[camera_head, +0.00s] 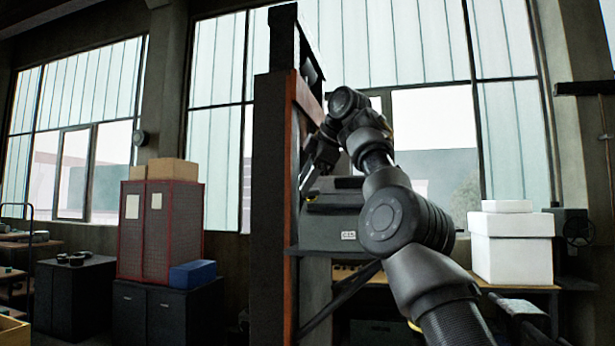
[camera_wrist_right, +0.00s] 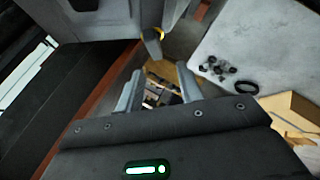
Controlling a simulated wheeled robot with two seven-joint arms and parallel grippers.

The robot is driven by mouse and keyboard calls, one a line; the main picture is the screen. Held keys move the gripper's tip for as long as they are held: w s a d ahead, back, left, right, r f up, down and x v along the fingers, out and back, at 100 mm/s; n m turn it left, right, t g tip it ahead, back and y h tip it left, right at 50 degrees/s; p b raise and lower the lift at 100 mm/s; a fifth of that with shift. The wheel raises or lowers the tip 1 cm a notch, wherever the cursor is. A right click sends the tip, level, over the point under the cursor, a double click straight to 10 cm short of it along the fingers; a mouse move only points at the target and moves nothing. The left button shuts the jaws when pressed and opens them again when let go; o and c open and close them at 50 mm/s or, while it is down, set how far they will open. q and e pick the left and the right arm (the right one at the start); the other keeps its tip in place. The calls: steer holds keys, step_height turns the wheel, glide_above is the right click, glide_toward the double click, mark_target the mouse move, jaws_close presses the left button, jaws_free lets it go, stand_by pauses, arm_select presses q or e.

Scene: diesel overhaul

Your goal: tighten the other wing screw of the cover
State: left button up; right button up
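My right arm reaches up from the lower right in the head view to the tall orange-edged post. Its gripper (camera_head: 306,182) is small and partly hidden there, beside the post and above a grey box. In the right wrist view my right gripper (camera_wrist_right: 158,82) has its two pale fingers apart, with no thing clearly held between them. Beyond the fingertips is a grey tapered metal part (camera_wrist_right: 152,46) with a yellow ring beside it. I cannot tell whether this is a wing screw. The cover cannot be made out for certain. My left gripper is not in view.
The dark post (camera_head: 272,200) stands close left of the gripper. The grey labelled box (camera_head: 335,232) is below it. White boxes (camera_head: 511,250) stand on the right. A red cabinet (camera_head: 160,232) stands left. Small dark parts and a black ring (camera_wrist_right: 246,87) lie on a pale surface.

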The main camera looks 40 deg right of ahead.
mark_target(310, 190)
steer(key=shift+w+d+f+b, duration=0.25)
steer(key=shift+d+f, duration=0.2)
steer(key=shift+f, duration=0.25)
steer(key=shift+w+d+f+b, duration=0.15)
steer(key=shift+w+d+f, duration=0.25)
steer(key=shift+f, duration=0.3)
jaws_close()
steer(key=f+m+t+h+b, duration=0.1)
steer(key=m+b, duration=0.1)
steer(key=b, duration=0.2)
steer(key=shift+m+t+b, duration=0.3)
steer(key=shift+b, duration=0.1)
steer(key=shift+m+h+b, duration=0.3)
steer(key=shift+m+b, duration=0.1)
steer(key=shift+m, duration=0.1)
steer(key=shift+r+m+t, duration=0.25)
steer(key=shift+m+t, duration=0.05)
steer(key=shift+r, duration=0.15)
